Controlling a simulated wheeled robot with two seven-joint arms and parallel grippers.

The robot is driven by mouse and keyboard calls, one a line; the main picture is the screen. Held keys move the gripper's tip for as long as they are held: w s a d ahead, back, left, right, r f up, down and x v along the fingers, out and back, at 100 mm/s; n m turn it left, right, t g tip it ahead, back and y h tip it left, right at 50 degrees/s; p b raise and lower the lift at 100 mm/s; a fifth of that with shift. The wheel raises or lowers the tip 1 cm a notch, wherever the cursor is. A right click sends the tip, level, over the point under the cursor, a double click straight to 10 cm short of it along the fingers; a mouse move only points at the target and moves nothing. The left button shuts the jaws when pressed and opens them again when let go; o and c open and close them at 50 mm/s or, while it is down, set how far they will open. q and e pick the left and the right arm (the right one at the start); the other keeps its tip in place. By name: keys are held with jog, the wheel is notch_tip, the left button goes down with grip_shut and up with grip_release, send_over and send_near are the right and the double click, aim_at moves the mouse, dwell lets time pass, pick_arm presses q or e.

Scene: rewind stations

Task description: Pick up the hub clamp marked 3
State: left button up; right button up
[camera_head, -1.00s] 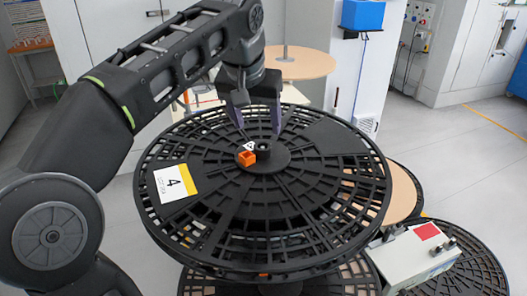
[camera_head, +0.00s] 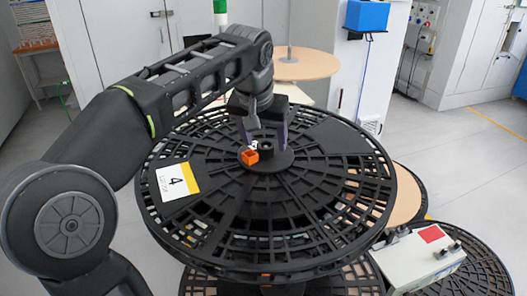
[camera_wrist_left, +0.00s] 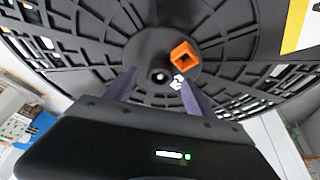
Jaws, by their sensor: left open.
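A hub clamp (camera_head: 250,157), with an orange block and a small white label, sits at the centre of a large black reel (camera_head: 330,205). The number on the clamp's label is too small to read. The reel carries a white and yellow card marked 4 (camera_head: 177,181). My left gripper (camera_head: 264,140) is open just above the hub, its two fingers either side of it. The orange block also shows in the left wrist view (camera_wrist_left: 184,55), beyond the fingertips and a little off to the right of centre. My right gripper is not in view.
A grey box with a red square (camera_head: 420,258) stands on a lower reel at the front right. A round tan table (camera_head: 300,66) with a post is behind. Open floor lies at the right.

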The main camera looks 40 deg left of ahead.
pick_arm(q)
jog(key=shift+w+a+f, duration=0.1)
jog(key=shift+w+f, duration=0.1)
jog(key=shift+f, duration=0.3)
jog(key=shift+c, duration=0.4)
grip_shut()
dwell(0.4)
